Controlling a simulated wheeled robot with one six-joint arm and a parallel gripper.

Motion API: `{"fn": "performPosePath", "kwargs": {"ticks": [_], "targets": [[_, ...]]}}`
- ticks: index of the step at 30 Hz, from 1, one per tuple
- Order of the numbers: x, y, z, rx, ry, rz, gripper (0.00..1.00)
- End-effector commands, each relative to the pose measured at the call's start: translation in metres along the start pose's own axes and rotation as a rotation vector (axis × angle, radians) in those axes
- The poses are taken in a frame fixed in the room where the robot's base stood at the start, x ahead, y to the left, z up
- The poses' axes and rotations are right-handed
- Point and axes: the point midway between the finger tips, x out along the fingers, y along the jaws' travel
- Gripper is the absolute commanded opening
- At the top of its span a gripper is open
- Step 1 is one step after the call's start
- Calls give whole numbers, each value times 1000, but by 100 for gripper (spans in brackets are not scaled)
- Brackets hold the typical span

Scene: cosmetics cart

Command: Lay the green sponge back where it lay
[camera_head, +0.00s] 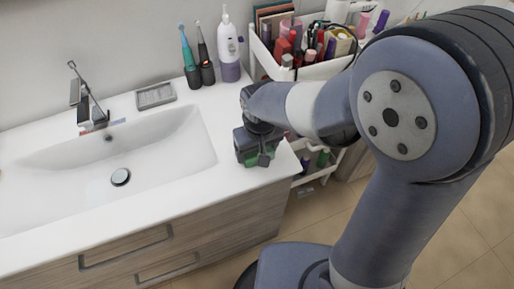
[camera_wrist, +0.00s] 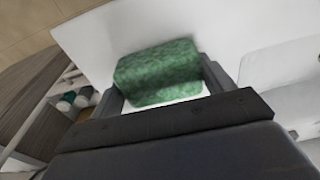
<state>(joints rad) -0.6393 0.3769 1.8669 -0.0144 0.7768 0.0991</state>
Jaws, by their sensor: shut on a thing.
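The green sponge (camera_wrist: 158,75) is a mottled green block between the two fingers of my gripper (camera_wrist: 163,90) in the wrist view. My gripper is shut on it. In the head view my gripper (camera_head: 257,158) is low over the right front part of the white sink counter (camera_head: 222,110), right of the basin. Only a sliver of green sponge (camera_head: 252,161) shows under it there. I cannot tell whether the sponge touches the counter.
The basin (camera_head: 150,160) with its tap (camera_head: 90,108) lies to the left. A grey soap dish (camera_head: 155,96), two electric toothbrushes (camera_head: 197,62) and a white-and-purple dispenser (camera_head: 229,48) stand along the back. A white cart (camera_head: 262,55) full of cosmetics stands behind right. The counter's front edge is close to my gripper.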

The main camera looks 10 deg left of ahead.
Motion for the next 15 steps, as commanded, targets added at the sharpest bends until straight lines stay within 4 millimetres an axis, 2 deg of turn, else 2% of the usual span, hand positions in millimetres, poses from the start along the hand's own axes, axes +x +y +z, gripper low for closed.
{"fn": "performPosePath", "kwargs": {"ticks": [6,7,15], "targets": [[4,0,0,0,0,0,58],[4,0,0,0,0,0,77],[3,0,0,0,0,0,98]]}}
